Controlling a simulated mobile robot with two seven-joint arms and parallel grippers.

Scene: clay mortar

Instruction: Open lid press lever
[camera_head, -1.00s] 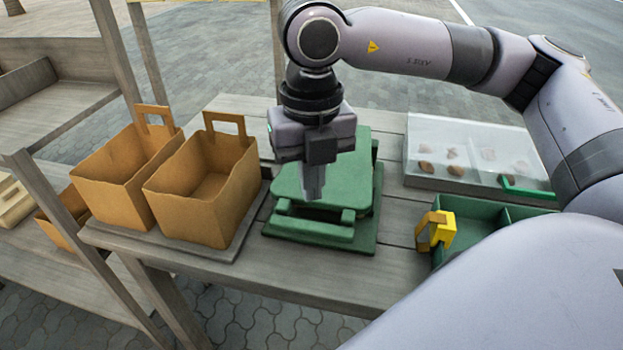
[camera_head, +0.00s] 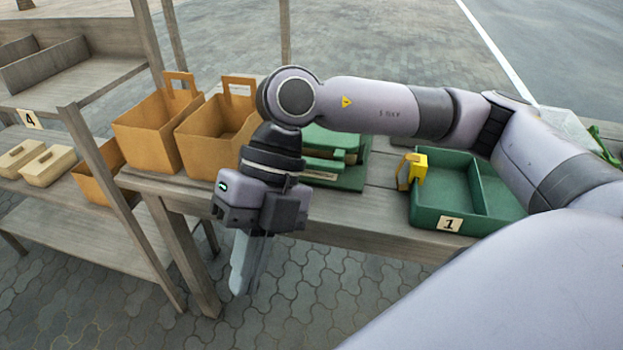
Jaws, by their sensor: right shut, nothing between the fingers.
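The green press (camera_head: 349,176) sits on the wooden table, mostly hidden behind my right wrist. Its base and part of its front bar show to the right of the wrist; I cannot make out the lid and lever apart. My right gripper (camera_head: 240,287) points down in front of the table's front edge, over the paved floor. Its fingers are together and empty, apart from the press. My left gripper is not in view.
Two orange boxes with handles (camera_head: 148,137) stand left of the press. A green tray (camera_head: 430,214) marked 1, with a yellow item (camera_head: 417,168) at its corner, stands to the right. A wooden shelf (camera_head: 100,212) with pale blocks is at far left.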

